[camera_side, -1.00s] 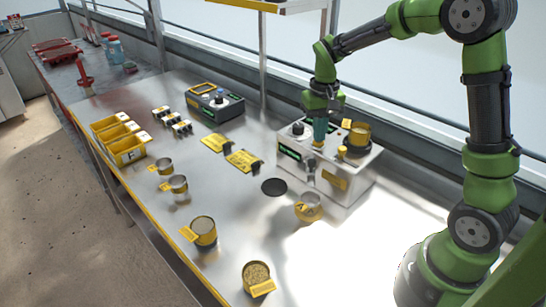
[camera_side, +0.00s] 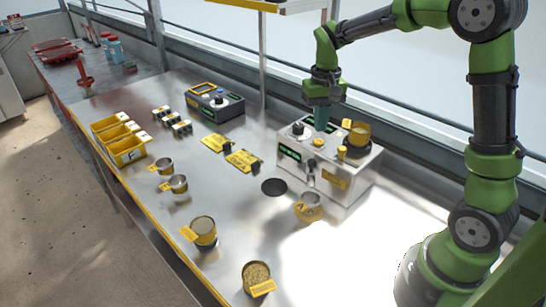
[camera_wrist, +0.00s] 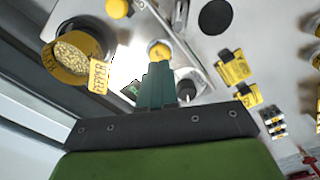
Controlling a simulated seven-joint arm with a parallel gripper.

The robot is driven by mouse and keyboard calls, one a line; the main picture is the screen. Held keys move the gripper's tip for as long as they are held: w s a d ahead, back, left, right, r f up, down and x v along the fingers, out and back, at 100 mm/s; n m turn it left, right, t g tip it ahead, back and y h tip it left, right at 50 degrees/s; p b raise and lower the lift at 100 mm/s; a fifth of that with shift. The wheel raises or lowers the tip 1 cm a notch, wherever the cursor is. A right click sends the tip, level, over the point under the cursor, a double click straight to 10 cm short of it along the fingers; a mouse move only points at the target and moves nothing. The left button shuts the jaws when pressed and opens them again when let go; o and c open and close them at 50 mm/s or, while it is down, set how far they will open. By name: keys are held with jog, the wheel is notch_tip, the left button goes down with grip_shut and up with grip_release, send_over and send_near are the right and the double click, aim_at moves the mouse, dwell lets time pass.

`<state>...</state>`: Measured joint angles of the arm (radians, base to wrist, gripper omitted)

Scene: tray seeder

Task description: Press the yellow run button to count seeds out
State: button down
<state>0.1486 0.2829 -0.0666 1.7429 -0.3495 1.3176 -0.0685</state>
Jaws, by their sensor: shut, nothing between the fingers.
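The seeder (camera_side: 338,180) is a pale metal box with green displays, a dark knob and a spout on its front. A round yellow button (camera_side: 319,142) sits on its top; the wrist view shows it (camera_wrist: 159,50) just past my fingertips. A second yellow knob (camera_side: 342,152) stands to its right. Neither has a legible label, so I cannot tell for certain which is the run button. My gripper (camera_side: 321,127) is shut and empty, pointing down, a little above the first button and seemingly apart from it. In the wrist view its teal fingers (camera_wrist: 158,70) are together.
A yellow seed cup (camera_side: 359,134) stands on the seeder's right top. A labelled cup (camera_side: 308,208) sits at the seeder's front, near a black disc (camera_side: 274,187). Several tins, yellow bins (camera_side: 126,152) and a dark console (camera_side: 215,103) stand leftward. The front right bench is clear.

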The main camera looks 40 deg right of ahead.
aim_at(318, 140)
jog(key=shift+r, duration=2.25)
jog(key=s+a+r+n+t+y, duration=0.1)
jog(key=s+a+t, duration=0.2)
jog(key=s+a, duration=0.2)
jog(key=s+a+r+n+t+y, duration=0.1)
jog(key=s+a+t, duration=0.3)
jog(key=s, duration=0.7)
jog(key=shift+a+r, duration=0.75)
jog(key=shift+a, duration=0.5)
